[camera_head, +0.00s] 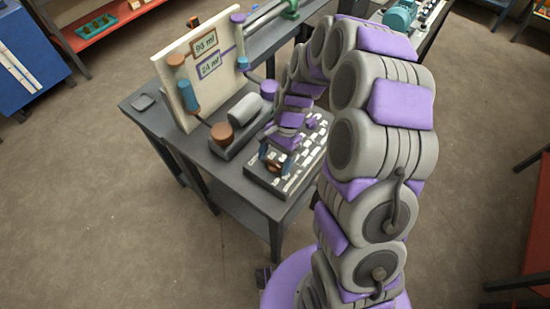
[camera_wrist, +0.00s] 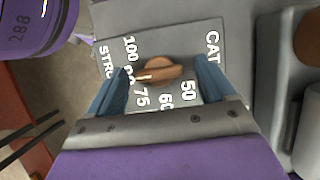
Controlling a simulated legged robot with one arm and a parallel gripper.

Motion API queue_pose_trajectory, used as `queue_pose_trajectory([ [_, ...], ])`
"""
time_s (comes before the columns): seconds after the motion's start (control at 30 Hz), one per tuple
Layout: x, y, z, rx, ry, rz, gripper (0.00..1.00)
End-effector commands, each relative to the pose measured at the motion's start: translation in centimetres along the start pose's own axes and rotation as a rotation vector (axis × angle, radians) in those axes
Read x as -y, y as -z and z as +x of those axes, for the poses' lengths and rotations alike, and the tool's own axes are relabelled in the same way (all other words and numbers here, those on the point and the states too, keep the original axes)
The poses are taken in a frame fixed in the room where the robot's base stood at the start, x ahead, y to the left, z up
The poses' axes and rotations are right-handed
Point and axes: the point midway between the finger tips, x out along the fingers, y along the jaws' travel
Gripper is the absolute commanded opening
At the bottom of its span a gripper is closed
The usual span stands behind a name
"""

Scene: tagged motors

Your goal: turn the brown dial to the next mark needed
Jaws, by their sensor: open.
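The brown dial (camera_wrist: 157,70) sits on a grey panel (camera_wrist: 186,38) with white markings. In the wrist view 100, 75, 60 and 50 can be read near it, with cut-off lettering "STR" and "CAT". A pale line on the dial points down-left, near 75 and a partly hidden mark. My gripper (camera_wrist: 161,68) is open over the dial, with one blue finger on each side; contact is not clear. In the head view my gripper (camera_head: 275,160) is low over the front of the panel (camera_head: 256,178). The dial there is mostly hidden by the fingers.
A white board (camera_head: 178,65) behind the panel carries a brown-framed and a purple-framed "ml" label. The dark table's (camera_head: 150,115) left end is mostly clear.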

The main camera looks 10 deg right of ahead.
Motion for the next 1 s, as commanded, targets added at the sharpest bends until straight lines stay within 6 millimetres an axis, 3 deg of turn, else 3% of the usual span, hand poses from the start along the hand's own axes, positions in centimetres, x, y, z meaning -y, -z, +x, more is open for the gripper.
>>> queue_pose_trajectory([
  [0.1,-0.01,0.00,-0.02,0.000,0.000,0.000,0.83],
  [0.7,0.03,0.03,-0.04,0.000,0.000,0.000,0.27],
  [1.0,0.08,-0.03,-0.13,0.001,-0.019,-0.042,0.27],
])
